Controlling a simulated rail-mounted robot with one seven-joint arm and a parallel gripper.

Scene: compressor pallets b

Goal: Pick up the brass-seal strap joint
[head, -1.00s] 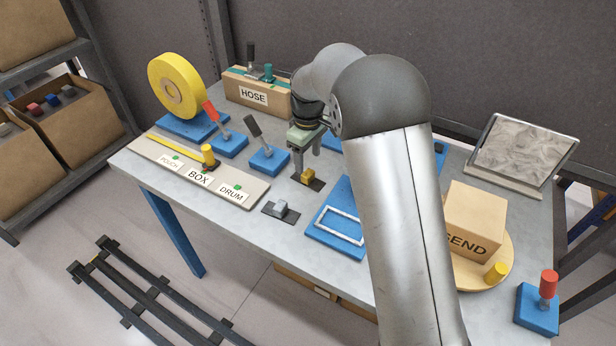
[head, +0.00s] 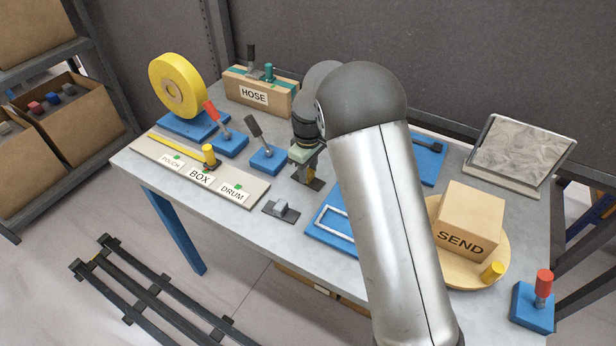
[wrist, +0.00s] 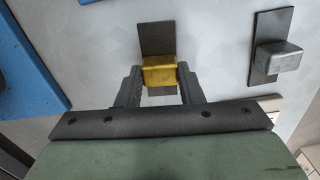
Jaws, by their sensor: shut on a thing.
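The brass-seal strap joint is a yellow brass block on a dark flat strip; it shows in the wrist view (wrist: 159,72) and, partly hidden by the fingers, in the head view (head: 298,176). My gripper (wrist: 160,84) has one finger on each side of the brass block and is shut on it. In the head view my gripper (head: 304,171) points down at the table, with the dark strip showing at its fingertips. The strip appears to be at the tabletop; I cannot tell any gap beneath it.
A similar grey-seal joint (head: 282,207) lies nearer the front edge, also in the wrist view (wrist: 277,60). Behind are blue-based levers (head: 268,158) and the HOSE box (head: 252,95). The POUCH/BOX/DRUM board (head: 220,190) is left; the SEND box (head: 468,222) is right.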

